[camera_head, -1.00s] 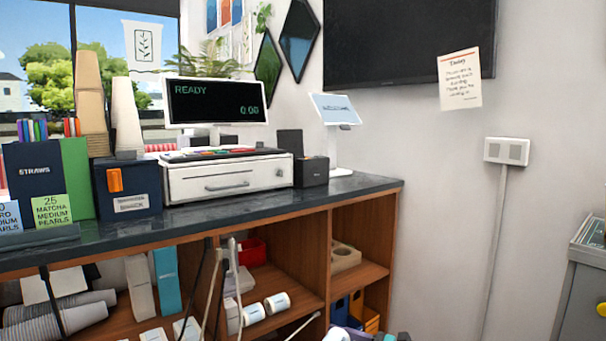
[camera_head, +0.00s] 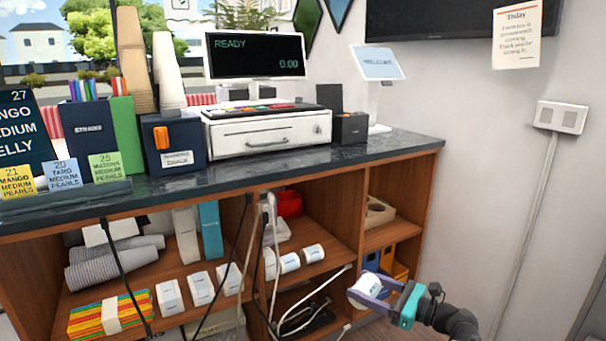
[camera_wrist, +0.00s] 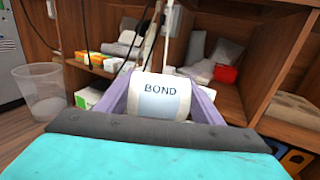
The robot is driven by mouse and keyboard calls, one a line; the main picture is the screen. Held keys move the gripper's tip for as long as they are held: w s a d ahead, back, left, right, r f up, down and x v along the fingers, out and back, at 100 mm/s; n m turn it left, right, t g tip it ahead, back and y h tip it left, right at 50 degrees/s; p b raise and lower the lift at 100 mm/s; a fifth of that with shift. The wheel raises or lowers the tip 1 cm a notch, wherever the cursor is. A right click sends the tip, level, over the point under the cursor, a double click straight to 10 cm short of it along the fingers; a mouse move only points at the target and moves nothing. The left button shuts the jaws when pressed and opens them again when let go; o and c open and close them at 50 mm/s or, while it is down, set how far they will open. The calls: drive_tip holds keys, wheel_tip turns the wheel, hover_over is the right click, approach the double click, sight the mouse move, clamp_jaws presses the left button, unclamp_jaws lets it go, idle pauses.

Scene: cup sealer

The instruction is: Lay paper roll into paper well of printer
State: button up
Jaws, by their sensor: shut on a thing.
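My gripper (camera_head: 372,285) is shut on a white paper roll (camera_head: 365,290), low in front of the shelves. In the wrist view the roll (camera_wrist: 159,98) sits between the purple fingers, its label reading "BOND". A small black box (camera_head: 351,128), which looks like the printer, stands on the dark counter right of the cash drawer. A black panel stands upright at its back left, perhaps its open lid. The inside of its well is hidden from this angle. The roll is well below the counter top and apart from the box.
The cash drawer (camera_head: 267,132) and a register screen (camera_head: 254,55) stand left of the box, a tilted white display (camera_head: 378,63) behind it. The counter edge (camera_head: 418,143) lies above my gripper. More rolls (camera_head: 301,257) and hanging cables (camera_head: 268,230) are in the shelves.

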sight(366, 282)
wheel_tip(366, 282, up, 16)
drive_tip(key=p, duration=2.1)
drive_tip(key=shift+f, duration=0.2)
